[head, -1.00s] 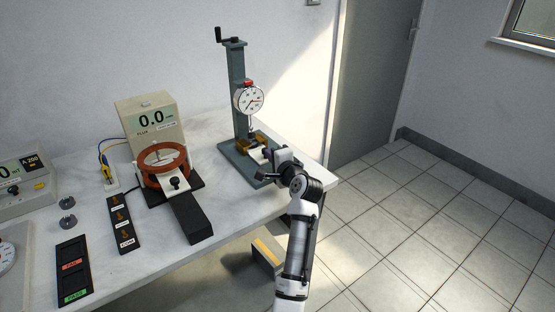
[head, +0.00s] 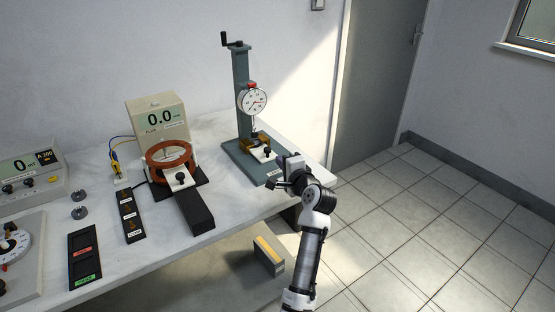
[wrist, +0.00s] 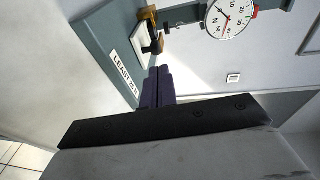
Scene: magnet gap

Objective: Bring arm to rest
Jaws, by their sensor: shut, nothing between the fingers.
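My gripper (head: 274,184) is at the front right edge of the white bench (head: 232,226), beside the base of the grey-green gauge stand (head: 243,100). In the wrist view its dark fingers (wrist: 158,86) are together with nothing between them. They point toward the stand's base plate, which carries a label reading "LEAST 20 N" (wrist: 124,75). A small brass-coloured holder with a white piece and a black knob (head: 262,151) sits on that base, apart from the fingers. The round dial gauge (head: 253,99) hangs above it.
A flux meter (head: 158,118) reading 0.0 stands behind a copper coil ring (head: 169,155). Two small grey discs (head: 79,204), a black strip (head: 130,215) and a red-and-green labelled tray (head: 69,259) lie at the left. A box (head: 268,255) is below the bench. Open floor lies right.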

